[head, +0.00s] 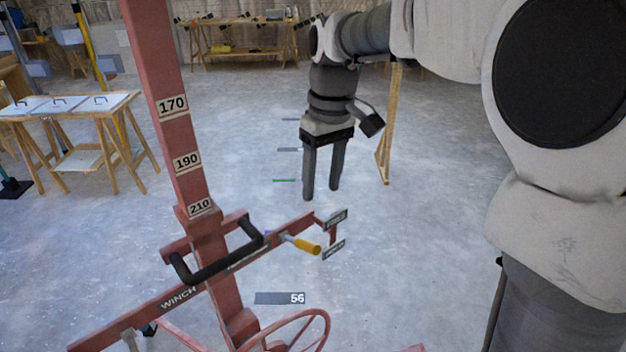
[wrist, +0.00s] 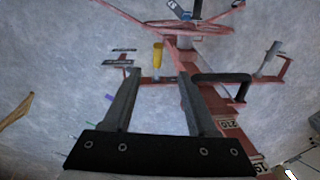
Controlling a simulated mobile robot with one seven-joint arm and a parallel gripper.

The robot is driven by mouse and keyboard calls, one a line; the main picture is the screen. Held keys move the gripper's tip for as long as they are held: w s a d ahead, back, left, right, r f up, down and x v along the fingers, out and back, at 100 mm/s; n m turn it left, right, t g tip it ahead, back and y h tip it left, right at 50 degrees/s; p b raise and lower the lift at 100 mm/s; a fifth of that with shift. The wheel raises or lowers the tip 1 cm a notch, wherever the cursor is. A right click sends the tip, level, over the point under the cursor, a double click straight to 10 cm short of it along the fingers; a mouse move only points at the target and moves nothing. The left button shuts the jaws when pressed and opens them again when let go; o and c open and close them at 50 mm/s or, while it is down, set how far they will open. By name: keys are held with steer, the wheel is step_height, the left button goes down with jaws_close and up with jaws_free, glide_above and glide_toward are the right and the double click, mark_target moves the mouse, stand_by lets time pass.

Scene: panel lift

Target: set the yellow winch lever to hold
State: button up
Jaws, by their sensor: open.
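The yellow winch lever (head: 306,246) sticks out from the right end of the red winch crossbar (head: 160,301). Its tip lies close to the lower of two small dark label plates; the upper plate (head: 335,217) is a little farther off. Their lettering is too small to read. In the wrist view the yellow lever (wrist: 158,55) shows just beyond the fingertips, between them. My gripper (head: 321,194) is open and empty, fingers pointing down, above and apart from the lever. In the wrist view my gripper (wrist: 158,73) has a wide gap between its fingers.
A red upright mast (head: 165,70) with number plates and a black bar handle (head: 220,262) stand left of the lever. A red handwheel (head: 300,330) is below. A wooden table (head: 125,104) stands at the left, a wooden post (head: 385,140) behind my gripper.

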mark_target(314, 245)
steer(key=f, duration=0.5)
steer(key=a+f, duration=0.1)
steer(key=f, duration=1.1)
steer(key=shift+a+f, duration=0.2)
steer(key=shift+c, duration=0.2)
jaws_close()
stand_by(0.8)
